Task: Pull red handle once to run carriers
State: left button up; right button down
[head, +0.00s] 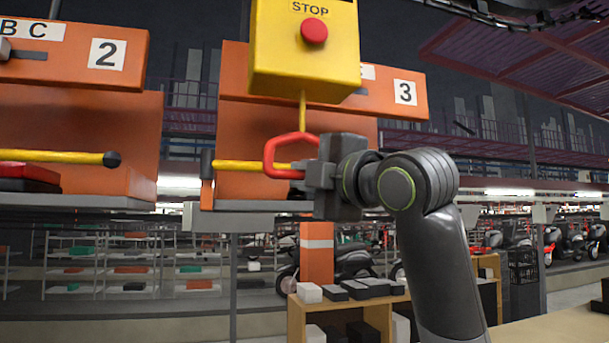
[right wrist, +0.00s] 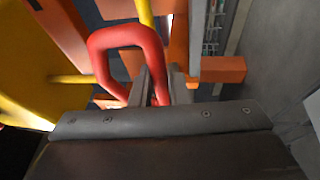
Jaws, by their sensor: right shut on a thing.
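The red handle (head: 269,160) is a loop hanging on a yellow rod (head: 302,112) below the yellow box (head: 270,70) with a red STOP button (head: 314,31). My right gripper (head: 309,174) is shut on the right side of the loop. In the right wrist view the red handle (right wrist: 125,38) shows large, with the fingers (right wrist: 158,90) closed around its near part. Carrier 3 (head: 405,93) is an orange carrier behind the handle, and carrier 2 (head: 107,54) is to its left. My left gripper is not in view.
A yellow bar (head: 235,167) crosses the carrier behind the handle. Another yellow bar with a black knob (head: 112,159) is at the left. Below stands a wooden shelf (head: 296,320) with grey and white boxes. Shelving and motorcycles stand farther back.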

notch_tip(320, 180, down, 5)
jog(key=b, duration=0.4)
jog(key=shift+f, duration=0.2)
jog(key=shift+r, duration=0.1)
notch_tip(320, 180, up, 6)
jog(key=p, duration=0.5)
jog(key=c, duration=1.4)
grip_release()
